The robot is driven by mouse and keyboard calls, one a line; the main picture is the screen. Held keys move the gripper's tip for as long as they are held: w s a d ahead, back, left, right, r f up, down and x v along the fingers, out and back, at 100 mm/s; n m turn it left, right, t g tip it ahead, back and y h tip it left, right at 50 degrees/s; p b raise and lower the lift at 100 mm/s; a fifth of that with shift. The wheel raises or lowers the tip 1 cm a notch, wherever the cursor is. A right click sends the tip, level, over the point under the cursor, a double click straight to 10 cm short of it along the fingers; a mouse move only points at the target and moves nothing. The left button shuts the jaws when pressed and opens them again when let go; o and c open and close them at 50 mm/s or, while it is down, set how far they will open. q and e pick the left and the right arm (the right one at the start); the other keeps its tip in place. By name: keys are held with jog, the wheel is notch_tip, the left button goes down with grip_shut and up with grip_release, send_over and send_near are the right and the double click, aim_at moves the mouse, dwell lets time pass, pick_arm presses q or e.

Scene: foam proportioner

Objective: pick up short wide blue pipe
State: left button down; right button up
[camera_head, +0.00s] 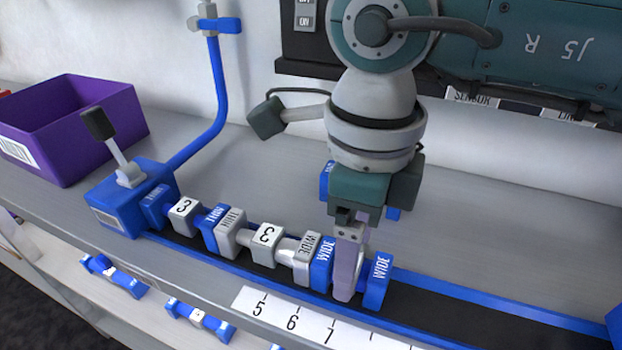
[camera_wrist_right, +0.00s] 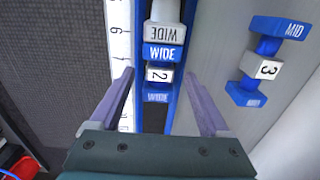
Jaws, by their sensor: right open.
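The short wide blue pipe (camera_head: 377,281) lies in the dark, blue-edged channel at the right end of a row of joined pieces. Its two blue ends read WIDE; its white middle reads 2 in the right wrist view (camera_wrist_right: 160,75). My right gripper (camera_head: 347,285) is over its middle and hides that part in the head view. In the wrist view the open fingers (camera_wrist_right: 159,74) stand on either side of the pipe, with gaps between. I cannot tell whether the tips are below its top. My left gripper is not in view.
A grey wide piece (camera_head: 302,262) adjoins the pipe's left end. A blue MID pipe (camera_wrist_right: 267,69) marked 3 lies on the grey counter behind the channel. A blue valve block (camera_head: 130,200) and purple bin (camera_head: 125,115) stand left. The channel right of the pipe is empty.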

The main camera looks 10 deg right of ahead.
notch_tip(320, 180, down, 2)
jog(key=shift+f, duration=0.15)
grip_shut()
dwell(0.6)
